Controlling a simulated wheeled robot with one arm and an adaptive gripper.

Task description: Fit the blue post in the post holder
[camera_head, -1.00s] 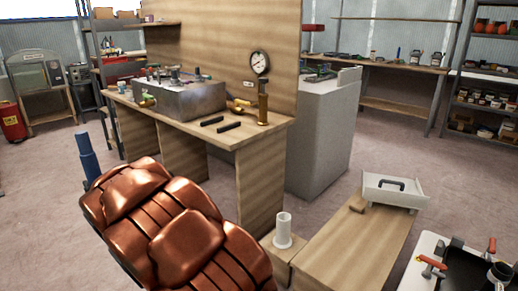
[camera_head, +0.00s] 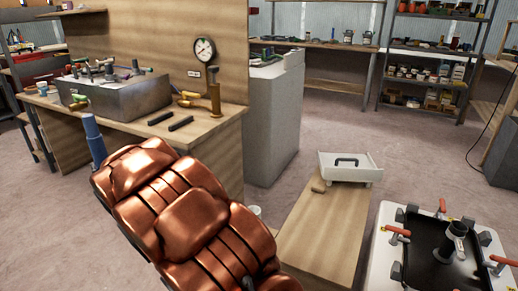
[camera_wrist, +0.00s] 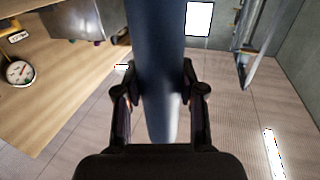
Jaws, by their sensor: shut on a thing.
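The blue post (camera_head: 94,140) stands nearly upright at the left of the head view, its lower part hidden behind my copper-coloured arm. In the wrist view the post (camera_wrist: 155,45) runs down between the two dark fingers of my gripper (camera_wrist: 160,92), which is shut on it. My gripper is hidden in the head view. A white upright tube (camera_head: 255,210), perhaps the post holder, barely shows past my arm, and the rest of it is hidden. A grey upright fitting (camera_head: 456,240) stands in a black tray at the right; I cannot tell which is the holder. The post is apart from both.
A wooden workbench (camera_head: 215,133) with a metal box and gauge stands at the left, beside a pale cabinet (camera_head: 275,120). A low wooden bench (camera_head: 322,225) bears a white handled tray (camera_head: 350,174). A white clamp table (camera_head: 385,235) is at the right. Open floor lies behind them.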

